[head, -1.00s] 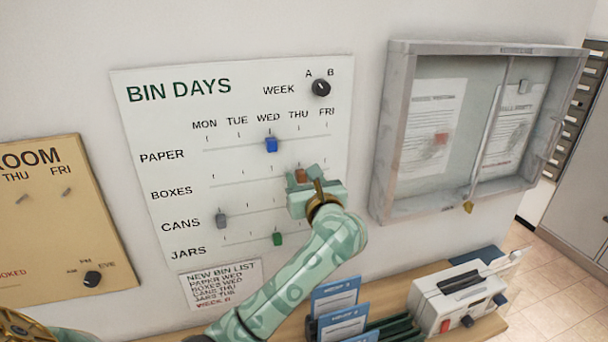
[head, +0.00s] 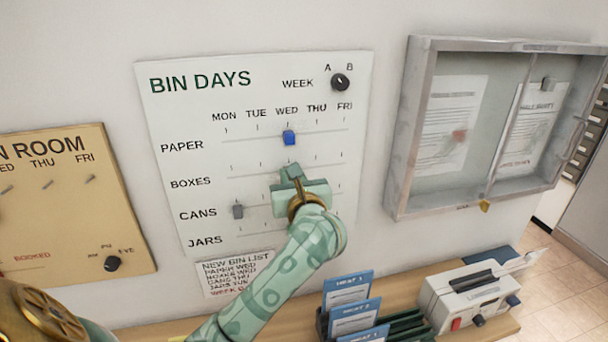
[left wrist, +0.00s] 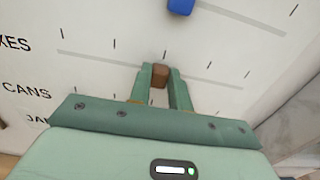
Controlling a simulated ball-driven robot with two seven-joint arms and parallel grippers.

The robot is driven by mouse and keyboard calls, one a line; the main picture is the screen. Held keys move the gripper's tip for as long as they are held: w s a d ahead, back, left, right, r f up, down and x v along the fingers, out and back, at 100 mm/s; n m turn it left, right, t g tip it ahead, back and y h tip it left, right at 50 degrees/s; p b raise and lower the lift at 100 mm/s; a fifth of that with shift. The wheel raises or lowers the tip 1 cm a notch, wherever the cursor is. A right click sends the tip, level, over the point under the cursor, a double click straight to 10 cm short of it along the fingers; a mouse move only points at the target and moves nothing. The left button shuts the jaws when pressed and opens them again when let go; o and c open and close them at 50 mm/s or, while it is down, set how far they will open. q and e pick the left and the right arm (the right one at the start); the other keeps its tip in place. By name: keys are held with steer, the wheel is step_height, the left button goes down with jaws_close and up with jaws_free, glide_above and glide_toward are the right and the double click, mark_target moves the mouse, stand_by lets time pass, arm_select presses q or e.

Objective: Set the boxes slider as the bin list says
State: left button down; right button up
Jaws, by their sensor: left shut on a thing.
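The BIN DAYS board (head: 165,100) hangs on the wall, with MON to FRI columns and rows PAPER, BOXES, CANS and JARS. My left gripper (head: 290,172) is at the BOXES row, under the WED column in the head view. In the left wrist view its fingers (left wrist: 160,82) are shut on the brown boxes slider (left wrist: 160,72), near the middle tick of its track. The gripper hides this slider in the head view. The new bin list (head: 236,272) below the board reads BOXES WED. My right gripper is out of view.
The blue paper slider (head: 289,138) is at WED, just above my gripper. The grey cans slider (head: 238,211) is at MON. My arm hides the jars slider. A week knob (head: 340,82) is at top right. A glazed notice case (head: 398,150) projects at right; blue folders (head: 347,290) stand below.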

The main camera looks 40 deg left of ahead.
arm_select(q)
steer(key=shift+w, duration=0.1)
steer(key=c, duration=1.3)
jaws_free()
steer(key=p+v, duration=0.1)
steer(key=v, duration=1.5)
steer(key=shift+d, duration=0.1)
steer(key=shift+f, duration=0.15)
